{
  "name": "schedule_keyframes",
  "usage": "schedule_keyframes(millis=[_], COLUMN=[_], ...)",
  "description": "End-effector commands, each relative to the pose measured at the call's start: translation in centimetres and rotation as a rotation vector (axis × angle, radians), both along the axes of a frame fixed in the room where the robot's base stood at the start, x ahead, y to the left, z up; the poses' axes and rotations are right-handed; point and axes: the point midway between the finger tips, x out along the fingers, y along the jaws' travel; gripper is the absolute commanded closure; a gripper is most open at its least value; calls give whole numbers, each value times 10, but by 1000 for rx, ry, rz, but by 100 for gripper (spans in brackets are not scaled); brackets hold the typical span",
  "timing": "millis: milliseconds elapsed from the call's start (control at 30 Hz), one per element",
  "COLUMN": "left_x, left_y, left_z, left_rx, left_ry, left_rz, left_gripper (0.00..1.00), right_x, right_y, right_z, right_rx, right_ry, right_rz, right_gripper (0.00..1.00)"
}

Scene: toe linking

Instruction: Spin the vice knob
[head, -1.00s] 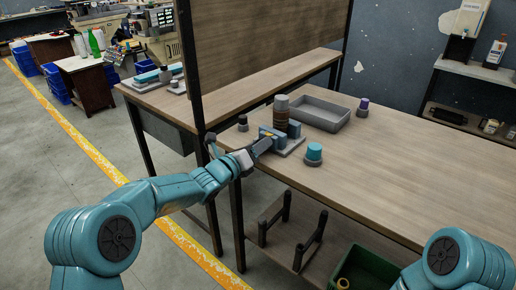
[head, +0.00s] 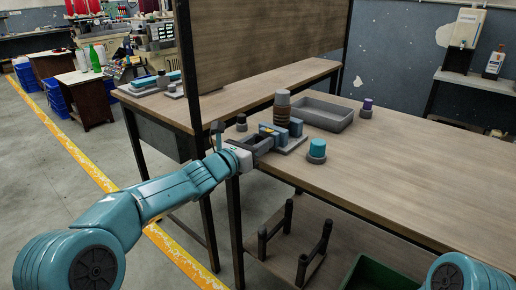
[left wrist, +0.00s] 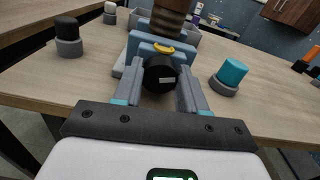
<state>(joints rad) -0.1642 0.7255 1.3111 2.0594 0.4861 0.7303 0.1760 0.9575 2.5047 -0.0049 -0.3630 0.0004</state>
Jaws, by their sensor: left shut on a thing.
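The vice (head: 290,141) stands on the near workbench, with blue jaws and a grey base. A brown ribbed cylinder with a grey top (head: 282,108) stands upright between its jaws. The black round vice knob (left wrist: 160,73) faces my left wrist camera, below a yellow curved mark on the blue vice (left wrist: 142,46). My left gripper (left wrist: 160,92) is shut on the knob, one finger at each side. In the head view my left gripper (head: 262,144) reaches the vice from the bench's left edge and hides the knob. My right gripper is out of view.
A grey tray (head: 346,120) lies behind the vice. A turquoise-topped piece (head: 317,150), a purple-topped piece (head: 367,107) and a black-topped piece (head: 241,123) stand around it. The workbench (head: 410,185) is clear to the right. A green bin (head: 372,278) is below.

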Motion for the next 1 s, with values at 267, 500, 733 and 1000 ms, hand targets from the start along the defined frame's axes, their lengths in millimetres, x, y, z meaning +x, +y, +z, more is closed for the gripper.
schedule_keyframes(millis=[267,500,733,1000], left_x=[0,0,0,-19], left_y=[0,0,0,16], left_z=[0,0,0,-1], left_rx=[13,12,11,11], left_ry=[-8,-7,-8,-8], left_rz=[0,0,0,2], left_gripper=[89,48,48,48], right_x=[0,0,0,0], right_y=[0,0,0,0], right_z=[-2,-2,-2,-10], right_rx=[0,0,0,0], right_ry=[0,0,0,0], right_rz=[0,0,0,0], right_gripper=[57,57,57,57])
